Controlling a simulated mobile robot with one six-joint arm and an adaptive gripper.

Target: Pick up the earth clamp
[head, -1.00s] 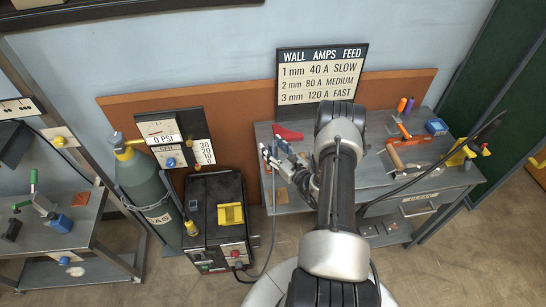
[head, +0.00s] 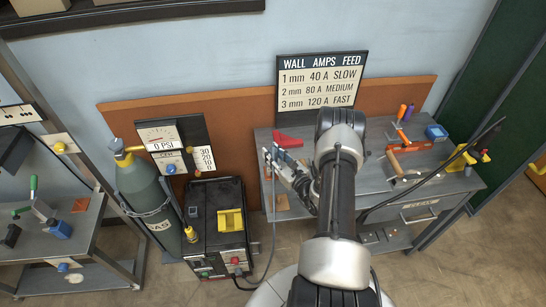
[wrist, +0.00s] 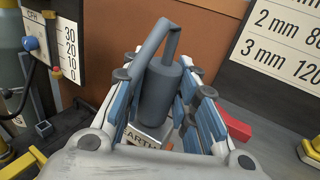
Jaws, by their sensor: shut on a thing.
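The earth clamp (wrist: 159,92) shows in the wrist view as a dark grey cylinder with a thin bent arm rising from its top. A light label reading "ARTH" (wrist: 146,141) is partly visible below it, the rest covered by my gripper. My gripper (wrist: 170,100) has its blue-padded fingers on both sides of the clamp and is shut on it. In the head view my gripper (head: 272,156) is over the left end of the workbench (head: 375,180). I cannot make out the clamp there.
A red piece (head: 292,141) lies close behind my gripper. The welder box (head: 217,222) and gas cylinder (head: 145,195) stand to the left. Orange-handled tools (head: 405,165) and a yellow stand (head: 462,157) with a cable are on the right. The settings sign (head: 322,80) stands behind.

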